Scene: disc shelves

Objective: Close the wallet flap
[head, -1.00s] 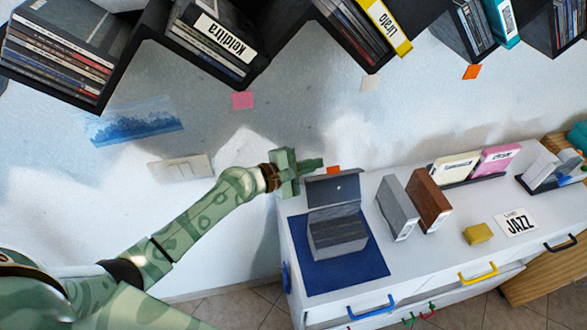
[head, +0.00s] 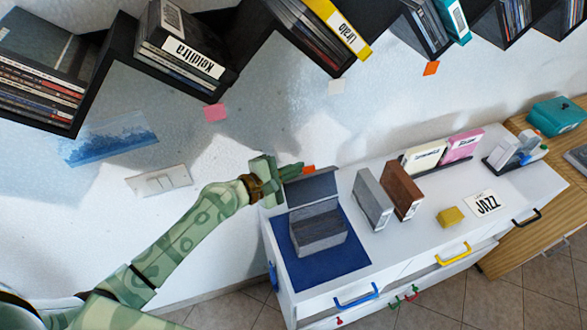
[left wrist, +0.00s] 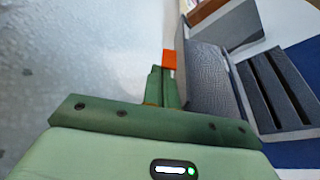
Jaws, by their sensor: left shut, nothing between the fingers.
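The grey wallet (head: 318,230) stands on a blue mat (head: 290,262) on the white cabinet, with its flap (head: 311,187) raised at the back. In the left wrist view the dark slots of the wallet's body (left wrist: 275,90) and the textured flap (left wrist: 208,80) show at the right. My left gripper (head: 292,171) is shut and empty, just behind and left of the flap's upper edge. In the left wrist view its fingers (left wrist: 162,85) point forward beside the flap; I cannot tell whether they touch it. My right gripper is not in view.
A grey case (head: 372,199) and a brown case (head: 402,190) stand right of the wallet. A yellow block (head: 451,217) and a JAZZ card (head: 484,204) lie farther right. Disc shelves (head: 190,45) hang above on the wall. An orange note (head: 309,169) is behind the flap.

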